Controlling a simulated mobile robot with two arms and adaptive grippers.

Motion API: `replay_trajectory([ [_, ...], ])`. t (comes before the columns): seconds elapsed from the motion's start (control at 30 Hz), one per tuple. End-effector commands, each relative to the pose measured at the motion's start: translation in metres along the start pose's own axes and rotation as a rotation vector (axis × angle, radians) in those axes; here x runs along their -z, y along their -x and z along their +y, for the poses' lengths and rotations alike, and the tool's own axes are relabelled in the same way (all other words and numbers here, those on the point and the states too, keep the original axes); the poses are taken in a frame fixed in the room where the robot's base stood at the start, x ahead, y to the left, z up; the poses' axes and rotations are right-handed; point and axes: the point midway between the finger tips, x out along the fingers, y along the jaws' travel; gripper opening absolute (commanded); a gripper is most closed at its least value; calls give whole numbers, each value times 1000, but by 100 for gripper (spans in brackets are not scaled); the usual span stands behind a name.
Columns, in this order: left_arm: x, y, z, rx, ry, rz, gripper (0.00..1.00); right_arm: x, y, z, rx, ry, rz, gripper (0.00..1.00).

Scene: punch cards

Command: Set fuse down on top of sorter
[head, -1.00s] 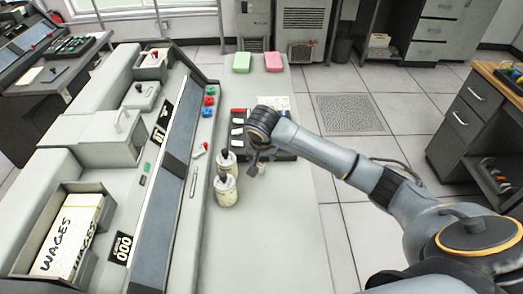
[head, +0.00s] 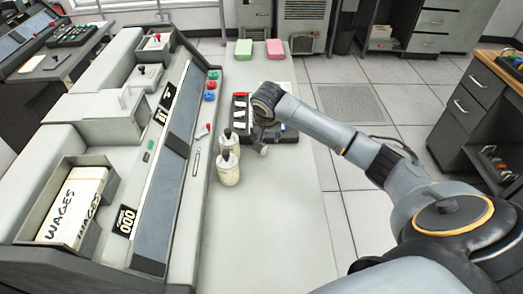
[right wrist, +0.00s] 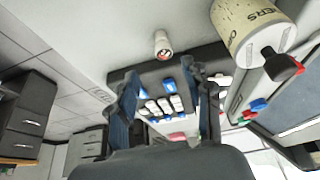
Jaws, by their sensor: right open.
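My right gripper (right wrist: 168,85) is open, with nothing between its fingers in the right wrist view. Its wrist also shows in the head view, over the dark tray; the fingers (head: 262,146) are small there. A white cylinder with a red end, which looks like a fuse (right wrist: 162,42), is on the pale worktop just beyond the fingertips, apart from them. I cannot make it out clearly in the head view. The long grey machine at left, which seems to be the sorter (head: 100,107), has a dark sloping panel. My left gripper is not in view.
A dark tray (right wrist: 152,78) holds several white, blue and red pieces. Two cream bottles (head: 228,170) with dark tops stand left of my gripper. Green (head: 243,48) and pink (head: 275,47) blocks lie at the worktop's far end. The worktop's near part is clear.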

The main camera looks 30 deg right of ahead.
Motion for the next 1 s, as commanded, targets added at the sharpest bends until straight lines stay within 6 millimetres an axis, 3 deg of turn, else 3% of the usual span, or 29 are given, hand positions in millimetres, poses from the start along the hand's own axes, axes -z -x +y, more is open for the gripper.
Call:
replay_trajectory([
  [0.1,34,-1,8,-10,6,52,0,0,-14,-1,2,1,0,50],
  [0.2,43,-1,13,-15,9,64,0,0,-19,-1,2,1,1,50],
  [0.57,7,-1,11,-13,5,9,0,-2,-65,-6,1,0,1,50],
  [0.87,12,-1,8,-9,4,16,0,-2,-71,-6,2,2,2,50],
  [1.0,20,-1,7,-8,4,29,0,-2,-71,-6,2,2,2,26],
])
